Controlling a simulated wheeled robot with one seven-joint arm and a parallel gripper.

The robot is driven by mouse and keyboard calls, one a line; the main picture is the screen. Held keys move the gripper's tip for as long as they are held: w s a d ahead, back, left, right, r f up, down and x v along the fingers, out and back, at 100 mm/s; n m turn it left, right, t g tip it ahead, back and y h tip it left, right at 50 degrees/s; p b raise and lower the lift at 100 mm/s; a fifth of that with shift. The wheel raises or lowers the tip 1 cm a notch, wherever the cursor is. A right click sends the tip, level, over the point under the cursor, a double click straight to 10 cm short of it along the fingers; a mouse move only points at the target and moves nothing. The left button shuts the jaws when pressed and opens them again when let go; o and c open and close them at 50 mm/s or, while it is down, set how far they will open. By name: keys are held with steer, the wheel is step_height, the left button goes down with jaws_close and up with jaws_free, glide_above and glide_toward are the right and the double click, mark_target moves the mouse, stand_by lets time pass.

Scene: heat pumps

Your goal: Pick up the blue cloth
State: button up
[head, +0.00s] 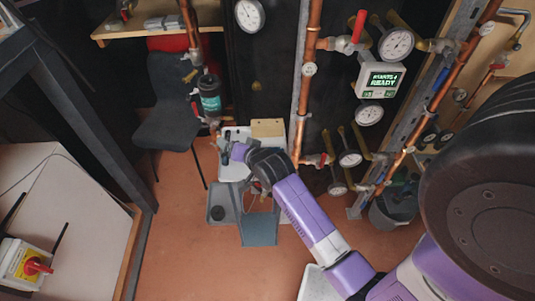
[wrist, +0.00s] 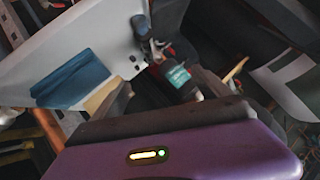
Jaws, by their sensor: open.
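In the wrist view a blue, flat piece that looks like the blue cloth (wrist: 72,79) lies on a pale surface (wrist: 108,40) at the left. A tan block (wrist: 102,96) is right beside it. My gripper (wrist: 162,92) is open, with its dark fingers apart and the cloth to the left of them. In the head view my gripper (head: 229,150) is over the white unit near the middle. I cannot pick out the cloth for sure there; my arm and gripper cover part of the unit.
A dark bottle with a teal label (head: 209,94) is by the pipes; it also shows in the wrist view (wrist: 178,76). Copper pipes (head: 312,60) with gauges stand right of my gripper. A dark chair (head: 172,110) stands behind left. A blue-grey panel (head: 259,229) is low in front.

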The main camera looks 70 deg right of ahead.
steer(key=s+d+m+g+y+p, duration=0.1)
steer(key=d+m+g+y+p, duration=0.3)
steer(key=d+m, duration=0.6)
steer(key=s+m+g+y, duration=0.1)
steer(key=s+m, duration=0.1)
steer(key=s+a+f+m+g+y+b, duration=0.1)
steer(key=s+m+g, duration=0.1)
steer(key=s+a+m+g+y+b, duration=0.1)
steer(key=s+m+g, duration=0.1)
steer(key=m, duration=0.1)
steer(key=shift+s+a+f, duration=0.15)
steer(key=shift+a+f, duration=0.1)
steer(key=shift+f, duration=0.15)
steer(key=shift+s+a+f+y, duration=0.1)
steer(key=shift+f+y, duration=0.1)
steer(key=shift+y, duration=0.1)
steer(key=shift+f, duration=0.4)
step_height(320, 180, down, 7)
steer(key=shift+r+p, duration=0.15)
steer(key=shift+p, duration=0.25)
steer(key=shift+c, duration=0.2)
